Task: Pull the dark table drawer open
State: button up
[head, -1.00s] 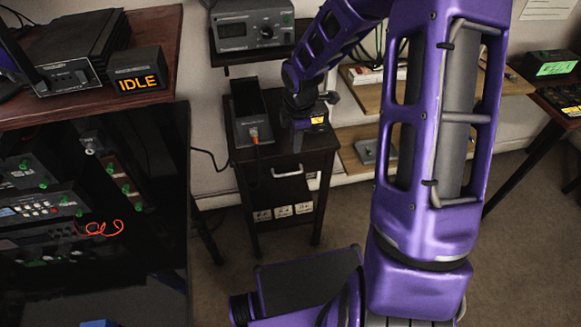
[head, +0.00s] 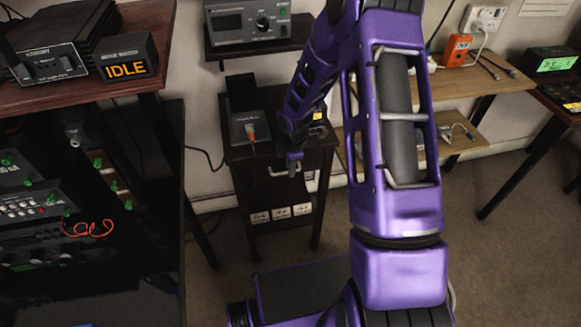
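The dark table (head: 236,154) is small and stands against the wall, left of my arm. Its drawer (head: 262,195) looks closed, with a pale bar handle (head: 277,173) on the front. My gripper (head: 293,170) is in front of the drawer front at the handle's right part and hides some of it. The fingers are small and dark here, so I cannot tell whether they are open, shut or touching the handle.
White-labelled boxes (head: 281,214) sit below the drawer. A dark rack (head: 160,200) stands left. Wooden shelves (head: 462,95) are to the right.

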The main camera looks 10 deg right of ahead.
jog(key=shift+c, duration=0.3)
grip_shut()
dwell(1.1)
